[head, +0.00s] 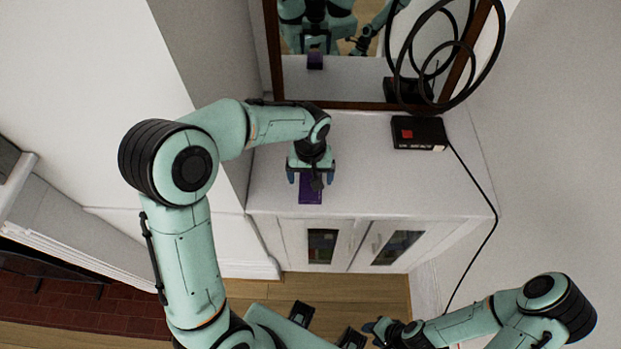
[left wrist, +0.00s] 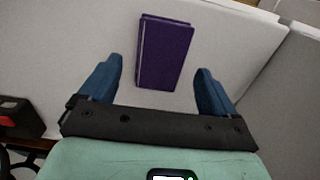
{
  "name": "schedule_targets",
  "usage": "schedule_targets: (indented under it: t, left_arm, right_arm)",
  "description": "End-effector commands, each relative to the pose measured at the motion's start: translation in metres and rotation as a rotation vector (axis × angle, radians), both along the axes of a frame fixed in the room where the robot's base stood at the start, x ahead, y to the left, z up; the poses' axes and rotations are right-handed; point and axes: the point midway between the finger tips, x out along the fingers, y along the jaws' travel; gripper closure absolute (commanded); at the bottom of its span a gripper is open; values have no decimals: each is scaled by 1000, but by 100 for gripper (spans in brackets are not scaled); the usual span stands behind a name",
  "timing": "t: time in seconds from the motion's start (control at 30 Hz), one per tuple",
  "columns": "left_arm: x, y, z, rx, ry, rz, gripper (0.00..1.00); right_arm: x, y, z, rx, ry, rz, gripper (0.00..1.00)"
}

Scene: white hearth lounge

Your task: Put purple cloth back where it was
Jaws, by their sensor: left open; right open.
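A purple, flat, book-like block (head: 311,194) lies on the white cabinet top, near its front edge. I see no soft cloth folds on it. In the left wrist view the purple block (left wrist: 165,52) lies between and just beyond my blue fingertips, with clear gaps on both sides. My left gripper (head: 311,179) points down over the block, open and empty, and hides part of it in the head view. My right gripper (head: 374,328) is low at the bottom of the head view, away from the cabinet, open, with nothing seen in it.
The white cabinet (head: 365,185) has glass-paned doors. A black box with a red patch (head: 418,134) stands at its back right, its cable running down the right side. The cabinet top's middle is bare.

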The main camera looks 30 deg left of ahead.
Motion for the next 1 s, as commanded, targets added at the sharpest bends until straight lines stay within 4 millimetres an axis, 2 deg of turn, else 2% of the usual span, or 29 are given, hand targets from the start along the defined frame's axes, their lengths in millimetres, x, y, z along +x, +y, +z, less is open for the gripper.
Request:
schedule_targets:
  t: [0.03, 0.2, 0.4, 0.6, 1.0]
  left_arm:
    - [2, -1, 15, -1, -8, -1, 9]
    - [2, 0, 52, 0, -7, -1, 9]
    - [1, 0, 83, -1, -5, -1, 9]
    - [0, 0, 93, 0, -1, -1, 9]
    - [0, 0, 93, 0, -1, -1, 9]
  right_arm:
    - [1, 0, 2, 0, -1, 1, 57]
    - [4, 0, 7, 1, -5, 0, 57]
    - [7, 0, 11, 0, -8, 0, 57]
    - [7, 0, 12, 1, -8, 0, 57]
    - [7, 0, 12, 1, -8, 0, 57]
